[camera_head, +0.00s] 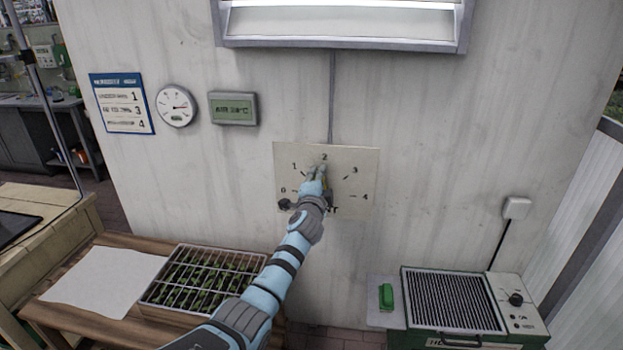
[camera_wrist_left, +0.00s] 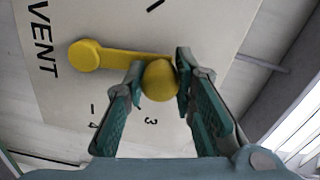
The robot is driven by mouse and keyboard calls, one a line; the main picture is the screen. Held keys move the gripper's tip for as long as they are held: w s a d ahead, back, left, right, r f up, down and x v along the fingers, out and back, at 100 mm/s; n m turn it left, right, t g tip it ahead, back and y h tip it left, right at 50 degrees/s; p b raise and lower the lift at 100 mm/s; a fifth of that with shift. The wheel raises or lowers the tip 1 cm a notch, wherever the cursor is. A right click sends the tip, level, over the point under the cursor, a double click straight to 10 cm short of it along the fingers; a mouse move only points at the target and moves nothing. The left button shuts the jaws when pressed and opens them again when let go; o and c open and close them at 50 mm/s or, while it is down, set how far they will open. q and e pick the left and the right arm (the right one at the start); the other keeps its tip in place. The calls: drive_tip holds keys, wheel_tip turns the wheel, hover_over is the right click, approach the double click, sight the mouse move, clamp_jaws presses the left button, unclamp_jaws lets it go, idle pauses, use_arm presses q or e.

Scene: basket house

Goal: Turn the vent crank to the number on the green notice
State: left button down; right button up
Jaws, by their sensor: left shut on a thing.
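The vent plate (camera_head: 357,160) on the wall carries the numbers 0 to 4 in an arc. My left gripper (camera_head: 316,172) is in front of it and hides most of the crank in the head view. In the left wrist view the yellow crank (camera_wrist_left: 120,54) points roughly up toward the 2. My left gripper (camera_wrist_left: 160,72) is shut on its round knob (camera_wrist_left: 160,82), one finger on each side. A blue-bordered notice (camera_head: 122,103) shows 1, 3 and 4 on its lines; its words are too blurred to read. A display (camera_head: 233,108) with a greenish screen appears to read AIR 28°C.
A round dial (camera_head: 176,105) hangs between the notice and the display. Below are a seedling tray (camera_head: 160,316) on a wooden bench, and a grilled heater-like box (camera_head: 455,300) with a green block (camera_head: 386,296) beside it.

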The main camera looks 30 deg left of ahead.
use_arm(q)
drive_tip(key=shift+w+d+m, duration=0.2)
drive_tip(key=shift+d+m, duration=0.2)
drive_tip(key=shift+d, duration=0.1)
drive_tip(key=c, duration=1.3)
unclamp_jaws()
drive_tip(key=shift+s, duration=0.1)
drive_tip(key=v, duration=1.2)
drive_tip(key=shift+r, duration=0.1)
